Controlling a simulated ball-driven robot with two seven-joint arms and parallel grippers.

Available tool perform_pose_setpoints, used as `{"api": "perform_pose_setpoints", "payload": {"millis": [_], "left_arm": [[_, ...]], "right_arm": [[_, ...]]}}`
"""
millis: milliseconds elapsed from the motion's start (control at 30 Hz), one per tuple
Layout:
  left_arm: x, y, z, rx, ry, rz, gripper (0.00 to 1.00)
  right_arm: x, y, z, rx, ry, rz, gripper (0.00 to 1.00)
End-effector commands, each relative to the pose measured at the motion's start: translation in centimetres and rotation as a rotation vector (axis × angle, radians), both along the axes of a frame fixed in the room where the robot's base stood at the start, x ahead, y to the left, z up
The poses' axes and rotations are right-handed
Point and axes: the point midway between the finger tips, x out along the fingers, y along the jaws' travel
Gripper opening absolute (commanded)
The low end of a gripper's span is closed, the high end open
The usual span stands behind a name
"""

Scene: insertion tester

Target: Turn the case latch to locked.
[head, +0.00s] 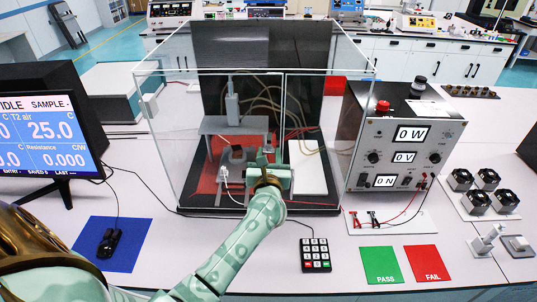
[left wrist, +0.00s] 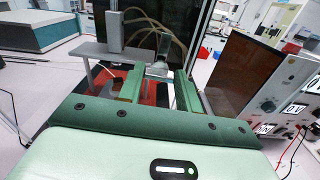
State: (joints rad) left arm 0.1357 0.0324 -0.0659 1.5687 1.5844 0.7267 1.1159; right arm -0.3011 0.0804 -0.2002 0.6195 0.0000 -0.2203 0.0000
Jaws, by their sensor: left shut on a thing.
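The clear case (head: 165,130) stands on the bench with a test rig inside, its front toward me. My left gripper (head: 266,168) is at the middle of the case front, near the seam between its clear panels. In the left wrist view the gripper (left wrist: 160,76) has its two green fingers on either side of a small pale metal piece (left wrist: 158,69), which looks like the case latch. The gripper is shut on it. In the head view my gripper hides most of this piece, and I cannot tell which way the latch is turned. My right gripper is not in view.
A power unit (head: 402,140) with a red button stands right of the case. A monitor (head: 45,130) is at left. A keypad (head: 315,254), green PASS card (head: 381,265) and red FAIL card (head: 427,263) lie in front.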

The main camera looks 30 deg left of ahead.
Motion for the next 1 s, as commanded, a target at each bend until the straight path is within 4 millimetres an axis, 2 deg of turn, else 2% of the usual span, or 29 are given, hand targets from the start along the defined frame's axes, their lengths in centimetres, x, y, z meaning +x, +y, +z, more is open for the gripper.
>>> {"api": "perform_pose_setpoints", "payload": {"millis": [1000], "left_arm": [[0.1,-0.3,0.0,0.77,0.476,-0.001,0.12]], "right_arm": [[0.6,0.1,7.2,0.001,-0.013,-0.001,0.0]]}}
